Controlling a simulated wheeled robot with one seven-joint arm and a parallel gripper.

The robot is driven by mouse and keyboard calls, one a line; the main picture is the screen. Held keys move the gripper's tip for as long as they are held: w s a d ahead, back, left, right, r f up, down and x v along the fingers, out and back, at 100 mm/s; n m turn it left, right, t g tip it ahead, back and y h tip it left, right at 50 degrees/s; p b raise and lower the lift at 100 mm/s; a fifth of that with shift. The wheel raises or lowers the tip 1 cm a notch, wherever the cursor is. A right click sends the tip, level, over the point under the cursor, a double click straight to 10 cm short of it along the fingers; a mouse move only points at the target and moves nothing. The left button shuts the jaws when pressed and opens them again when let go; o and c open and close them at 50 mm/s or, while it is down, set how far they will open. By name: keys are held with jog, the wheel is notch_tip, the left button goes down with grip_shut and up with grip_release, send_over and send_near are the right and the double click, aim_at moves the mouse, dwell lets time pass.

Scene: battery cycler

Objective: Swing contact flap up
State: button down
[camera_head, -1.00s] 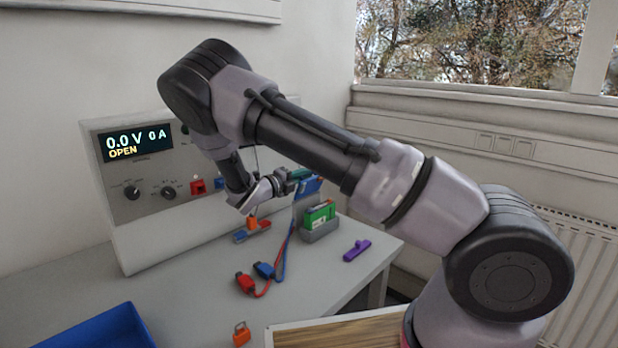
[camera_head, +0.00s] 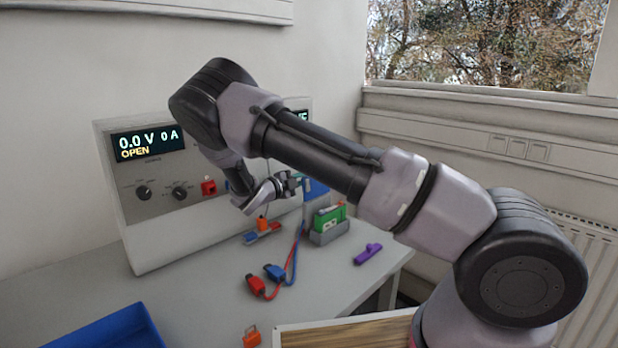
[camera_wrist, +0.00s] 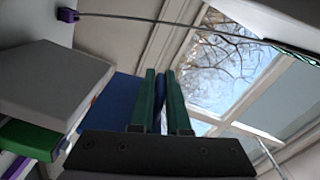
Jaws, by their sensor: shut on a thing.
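My gripper (camera_head: 299,184) is at the right end of the cycler's front, above the table. In the wrist view its two green fingers (camera_wrist: 161,78) are nearly together, with a thin blue edge between them. This edge appears to belong to the blue contact flap (camera_wrist: 112,104), a flat panel left of and behind the fingers. In the head view the blue flap (camera_head: 317,188) shows just right of the gripper, partly hidden by it. The flap's hinge is hidden, and its exact angle is hard to tell.
The cycler (camera_head: 150,225) reads 0.0 V, 0 A, OPEN. A grey holder with a green battery (camera_head: 330,217) stands below the gripper. Red and blue plugs (camera_head: 265,280), a purple piece (camera_head: 367,254) and a blue tray (camera_head: 110,330) lie on the table.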

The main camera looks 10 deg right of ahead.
jog(key=shift+w+r, duration=0.1)
jog(key=c, duration=0.9)
grip_release()
jog(key=shift+a, duration=0.1)
jog(key=v, duration=1)
jog(key=shift+s+a, duration=0.25)
jog(key=shift+s, duration=0.05)
